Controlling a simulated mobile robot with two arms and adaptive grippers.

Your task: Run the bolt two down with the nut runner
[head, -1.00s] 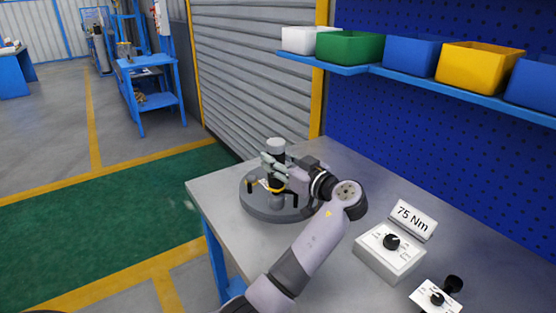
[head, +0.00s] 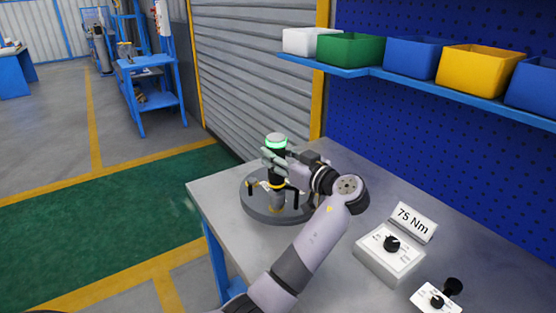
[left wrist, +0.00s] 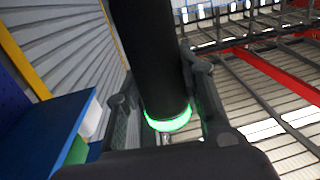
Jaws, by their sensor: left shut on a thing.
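The nut runner (head: 276,150) is a dark upright cylinder with a green-lit ring near its top. It stands over the round grey flanged shell (head: 256,208) on the bench. My left gripper (head: 271,158) is shut around its upper body. In the left wrist view the dark nut runner (left wrist: 146,55) runs between the fingers of the left gripper (left wrist: 165,110), its ring glowing green. Black upright posts show on the shell beside the tool. Bolt two cannot be told apart, and the tool's contact with it is unclear. My right gripper is not in view.
A control box with a knob (head: 391,252) and a "75 Nm" sign (head: 411,222) stands right of my arm. A smaller knob box (head: 436,299) is at the lower right. White, green, blue and yellow bins (head: 479,62) line the shelf. The bench's near-left corner is clear.

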